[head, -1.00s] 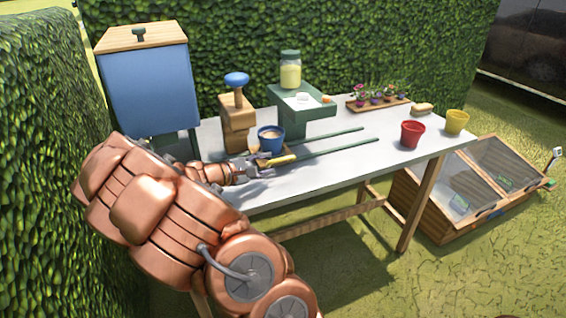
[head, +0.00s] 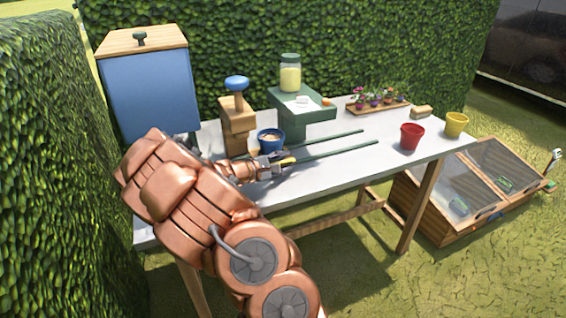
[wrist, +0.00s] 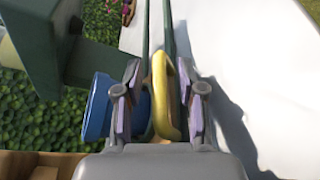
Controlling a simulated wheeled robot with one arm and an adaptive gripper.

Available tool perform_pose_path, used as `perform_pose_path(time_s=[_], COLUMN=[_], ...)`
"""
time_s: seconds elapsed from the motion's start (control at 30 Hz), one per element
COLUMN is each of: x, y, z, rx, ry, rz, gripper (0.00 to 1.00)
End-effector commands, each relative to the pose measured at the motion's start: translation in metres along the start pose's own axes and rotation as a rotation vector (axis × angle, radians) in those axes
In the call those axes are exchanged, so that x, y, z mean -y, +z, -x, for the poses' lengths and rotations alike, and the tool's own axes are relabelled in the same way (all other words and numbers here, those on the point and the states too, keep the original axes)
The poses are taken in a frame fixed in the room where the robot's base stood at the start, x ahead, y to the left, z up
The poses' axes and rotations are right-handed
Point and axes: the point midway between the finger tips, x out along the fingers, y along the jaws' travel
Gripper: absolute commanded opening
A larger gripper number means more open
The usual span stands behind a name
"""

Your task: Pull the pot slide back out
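The pot slide has a yellow handle (head: 286,161) at its near end, and a blue pot (head: 270,139) with light contents stands on it. Two green rails (head: 330,149) run right from it along the table. My gripper (head: 274,165) is at the handle, partly hidden by my arm. In the wrist view, the yellow handle (wrist: 163,95) stands between the two fingers of my gripper (wrist: 160,100). The fingers look apart, with a narrow gap beside the handle, so no firm hold shows. The blue pot (wrist: 97,108) is just left of the left finger.
A wooden press with a blue knob (head: 237,83), a green stand (head: 305,108) with a jar (head: 290,75), and a blue bin (head: 148,90) are behind. Red (head: 411,137) and yellow (head: 456,124) pots stand right. The front right tabletop is clear.

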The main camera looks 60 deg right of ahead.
Motion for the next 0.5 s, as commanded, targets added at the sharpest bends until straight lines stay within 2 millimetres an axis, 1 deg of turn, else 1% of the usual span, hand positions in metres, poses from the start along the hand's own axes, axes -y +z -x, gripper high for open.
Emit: perform_pose_path(time_s=[0.2,0.27,0.5], x=[0.0000,0.0000,0.0000], y=[-0.0001,0.0000,-0.0001], z=[-0.0001,-0.0001,0.0001], rx=[0.000,0.000,0.000], ry=[0.000,0.000,0.000], rz=[0.000,0.000,0.000], gripper=[0.39,0.34,0.09])
